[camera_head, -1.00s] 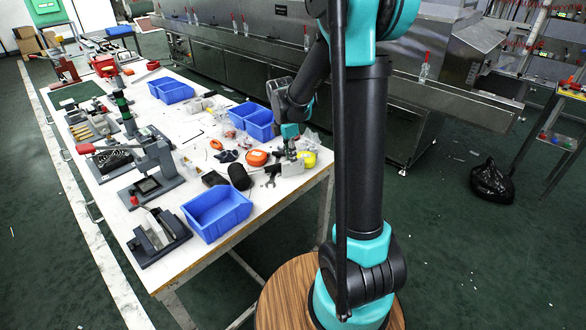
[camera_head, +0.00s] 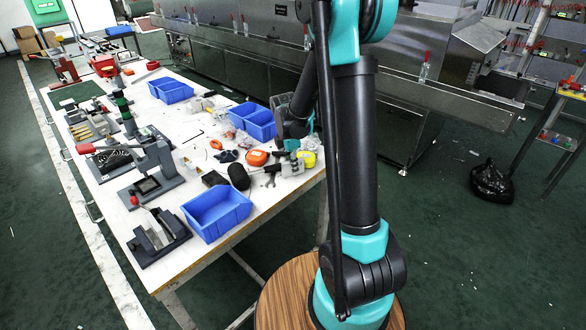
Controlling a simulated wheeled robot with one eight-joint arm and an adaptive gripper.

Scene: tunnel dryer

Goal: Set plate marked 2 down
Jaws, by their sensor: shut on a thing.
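A small grey metal plate (camera_head: 293,169) is at the right edge of the white workbench (camera_head: 182,257), beside the orange and yellow tape measures. Any number on it is too small to read. My gripper (camera_head: 288,158) points down at this spot and is shut on the plate. My arm hides part of the gripper, and I cannot tell whether the plate touches the bench top.
An orange tape measure (camera_head: 257,158), a yellow tape measure (camera_head: 307,159) and a black roll (camera_head: 239,176) lie close by. A blue bin (camera_head: 216,213) stands at the near bench end. Presses line the left side. A little bare bench top shows near the front right edge.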

